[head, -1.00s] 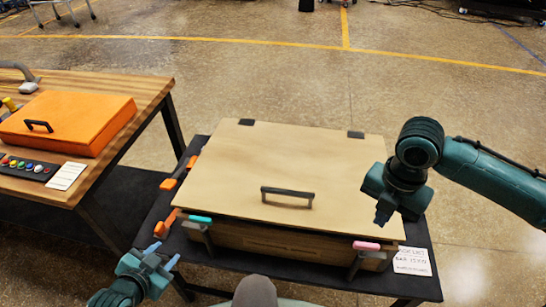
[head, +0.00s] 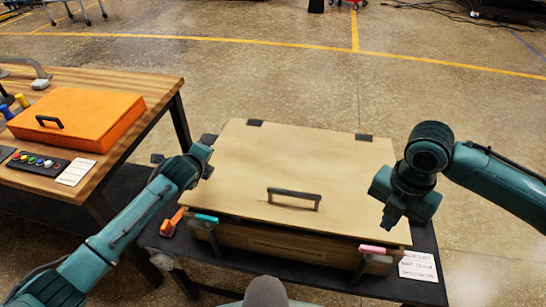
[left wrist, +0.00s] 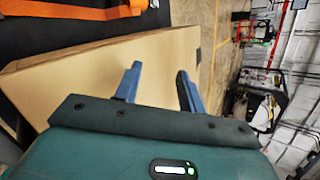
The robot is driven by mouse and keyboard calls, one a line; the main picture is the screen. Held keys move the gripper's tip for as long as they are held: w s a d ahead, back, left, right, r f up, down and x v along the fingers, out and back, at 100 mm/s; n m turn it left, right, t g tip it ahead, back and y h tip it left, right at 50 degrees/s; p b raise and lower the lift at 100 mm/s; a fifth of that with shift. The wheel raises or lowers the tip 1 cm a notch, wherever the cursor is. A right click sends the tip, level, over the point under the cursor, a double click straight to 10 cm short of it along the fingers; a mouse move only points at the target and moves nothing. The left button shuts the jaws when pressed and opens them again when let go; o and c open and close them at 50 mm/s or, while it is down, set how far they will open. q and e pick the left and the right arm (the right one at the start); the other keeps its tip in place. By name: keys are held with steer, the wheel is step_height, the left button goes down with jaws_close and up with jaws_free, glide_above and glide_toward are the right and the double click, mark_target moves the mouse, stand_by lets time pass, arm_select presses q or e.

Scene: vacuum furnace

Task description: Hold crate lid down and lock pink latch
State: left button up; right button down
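The crate is closed by a tan lid (head: 300,165) with a dark handle (head: 294,197). The pink latch (head: 372,249) is at the lid's front right edge and the teal latch (head: 206,218) at its front left; I cannot tell whether either is locked. My right gripper (head: 390,221) points down above the lid's right edge, behind the pink latch; its finger gap and any contact are unclear. My left gripper (head: 204,153) is by the lid's left rear edge. In the left wrist view its fingers (left wrist: 158,90) are apart and empty, over the lid (left wrist: 125,65).
The crate is on a dark table (head: 330,284) with a written card (head: 417,265) at right. An orange clamp (head: 172,222) is left of the crate. A wooden bench (head: 150,92) at left holds an orange case (head: 85,118). Open floor lies behind.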

arm_select(q)
steer(key=d+g, duration=0.1)
steer(key=d, duration=0.2)
steer(key=d+r+n+g+h, duration=0.1)
steer(key=d+g, duration=0.1)
steer(key=d, duration=0.2)
steer(key=s+d+n+g, duration=0.1)
steer(key=d+g, duration=0.1)
steer(key=d, duration=0.1)
steer(key=shift+d+r+h, duration=0.15)
steer(key=shift+d+h, duration=0.05)
steer(key=shift+h, duration=0.1)
steer(key=s+d+r+n+g+h, duration=0.1)
steer(key=s+d+r+g, duration=0.2)
steer(key=d, duration=0.2)
steer(key=g+h, duration=0.1)
steer(key=g, duration=0.3)
glide_toward(293, 192)
steer(key=shift+w+a+r+n, duration=0.15)
steer(key=shift+w+a+n, duration=0.05)
steer(key=shift+n, duration=0.1)
steer(key=shift+s+d+f, duration=0.1)
steer(key=shift+d+f, duration=0.05)
steer(key=shift+f, duration=0.2)
steer(key=x, duration=1)
steer(key=shift+s+d+f, duration=0.15)
steer(key=shift+d+f, duration=0.05)
steer(key=shift+f, duration=0.15)
steer(key=shift+c, duration=0.4)
jaws_close()
